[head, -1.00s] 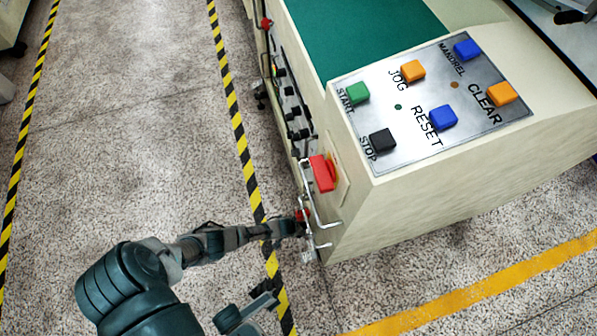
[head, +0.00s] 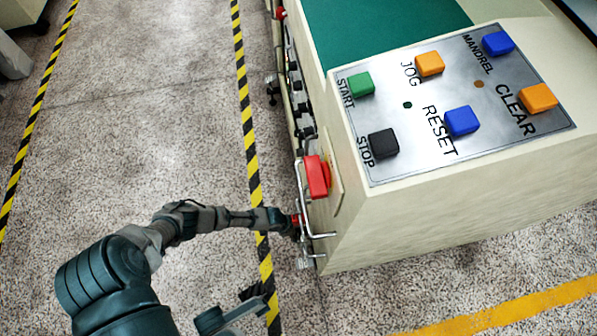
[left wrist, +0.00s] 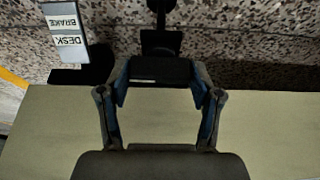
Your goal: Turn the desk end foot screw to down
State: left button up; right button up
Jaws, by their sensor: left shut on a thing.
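In the left wrist view, my left gripper (left wrist: 160,88) is shut on a dark block-like knob, the foot screw (left wrist: 160,70), with one finger on each side. In the head view, my left gripper (head: 287,222) is at the low left end of the beige machine (head: 430,215), beside a bent metal rail. The foot screw is hidden or too small to make out there.
A label plate reading DESK BRAKE (left wrist: 63,32) appears upside down in the wrist view. A red switch (head: 317,177) sits on the machine's end above my gripper, under the button panel (head: 400,170). Open speckled floor (head: 160,130) lies to the left, with black-and-yellow tape.

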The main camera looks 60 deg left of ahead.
pick_arm(q)
jog(key=shift+s+a+f, duration=0.15)
jog(key=shift+s+f, duration=0.05)
jog(key=shift+s, duration=0.1)
jog(key=o, duration=0.9)
jog(key=shift+o, duration=1.2)
jog(key=shift+w+r, duration=0.1)
jog(key=shift+w, duration=0.05)
